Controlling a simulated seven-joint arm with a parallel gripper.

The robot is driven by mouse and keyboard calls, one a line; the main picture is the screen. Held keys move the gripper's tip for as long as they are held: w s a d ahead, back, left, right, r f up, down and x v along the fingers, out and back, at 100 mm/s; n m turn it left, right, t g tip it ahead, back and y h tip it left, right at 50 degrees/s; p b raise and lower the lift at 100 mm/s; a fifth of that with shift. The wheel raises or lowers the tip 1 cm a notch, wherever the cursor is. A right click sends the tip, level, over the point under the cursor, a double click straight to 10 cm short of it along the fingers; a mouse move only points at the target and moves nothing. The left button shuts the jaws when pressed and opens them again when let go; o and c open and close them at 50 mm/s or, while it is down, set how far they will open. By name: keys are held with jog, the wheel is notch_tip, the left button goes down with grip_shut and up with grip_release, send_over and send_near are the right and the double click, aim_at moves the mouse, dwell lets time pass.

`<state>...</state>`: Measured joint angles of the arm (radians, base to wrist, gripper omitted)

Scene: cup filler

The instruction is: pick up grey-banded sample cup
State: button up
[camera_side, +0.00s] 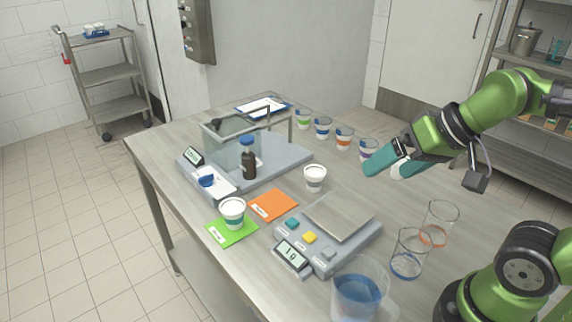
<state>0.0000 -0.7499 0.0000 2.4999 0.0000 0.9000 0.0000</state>
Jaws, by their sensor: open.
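A teal-banded cup (232,213) stands on a green mat (221,239). A scale (335,216), beakers (438,222), a jug (358,292) and a brown bottle (249,163) stand around.

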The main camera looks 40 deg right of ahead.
jog(key=shift+f, duration=0.1)
jog(key=m+g+h, duration=0.3)
jog(key=m+g, duration=0.2)
jog(key=g, duration=0.1)
send_over(315, 171)
jog(key=a, duration=0.1)
notch_tip(315, 171, down, 7)
jog(key=f, duration=0.6)
jog(key=d+f, duration=0.1)
jog(key=f, duration=0.3)
jog(key=shift+f, duration=0.1)
jog(key=shift+w+d+f, duration=0.1)
jog(key=shift+f, duration=1.5)
jog(key=shift+w+d+f, duration=0.1)
jog(key=shift+f, duration=1.45)
